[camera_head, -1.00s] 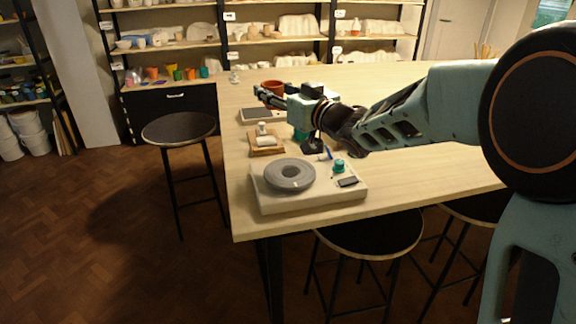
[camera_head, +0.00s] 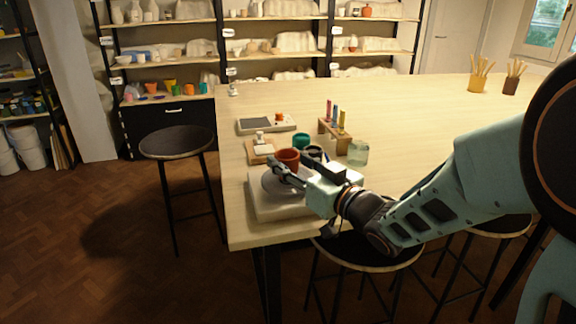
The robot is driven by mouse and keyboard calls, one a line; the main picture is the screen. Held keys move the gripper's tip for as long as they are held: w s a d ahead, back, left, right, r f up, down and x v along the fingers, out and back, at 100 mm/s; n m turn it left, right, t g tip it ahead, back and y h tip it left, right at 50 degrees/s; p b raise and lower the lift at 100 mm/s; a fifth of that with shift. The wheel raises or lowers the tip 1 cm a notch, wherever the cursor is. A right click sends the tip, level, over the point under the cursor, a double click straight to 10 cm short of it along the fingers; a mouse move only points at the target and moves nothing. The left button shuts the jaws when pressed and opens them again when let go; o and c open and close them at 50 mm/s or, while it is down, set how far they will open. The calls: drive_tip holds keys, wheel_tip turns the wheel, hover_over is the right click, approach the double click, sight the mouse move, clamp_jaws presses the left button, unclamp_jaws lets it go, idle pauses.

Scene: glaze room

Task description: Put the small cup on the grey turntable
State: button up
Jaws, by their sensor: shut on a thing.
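A small terracotta cup (camera_head: 289,158) is held upright in my gripper (camera_head: 284,171). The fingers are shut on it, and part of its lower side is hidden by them. The grey turntable (camera_head: 272,188) sits on a pale board near the table's front left corner. The cup shows over the back part of the turntable. I cannot tell whether its base touches the disc or hangs a little above it. My gripper and wrist hide the turntable's right side.
Behind the cup stand a teal cup (camera_head: 301,141) and a dark cup (camera_head: 315,153). A glass jar (camera_head: 357,153) and a wooden rack (camera_head: 335,134) of coloured sticks are to the right. A small wooden board (camera_head: 261,151) lies at back left.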

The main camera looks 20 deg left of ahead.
drive_tip(key=shift+f, duration=0.2)
drive_tip(key=o, duration=1.3)
drive_tip(key=shift+r, duration=0.1)
drive_tip(key=shift+s+d, duration=0.15)
drive_tip(key=shift+d, duration=0.05)
drive_tip(key=p+v, duration=0.1)
drive_tip(key=v, duration=1)
drive_tip(key=shift+s+d, duration=0.2)
drive_tip(key=shift+d, duration=0.05)
drive_tip(key=shift+a, duration=0.1)
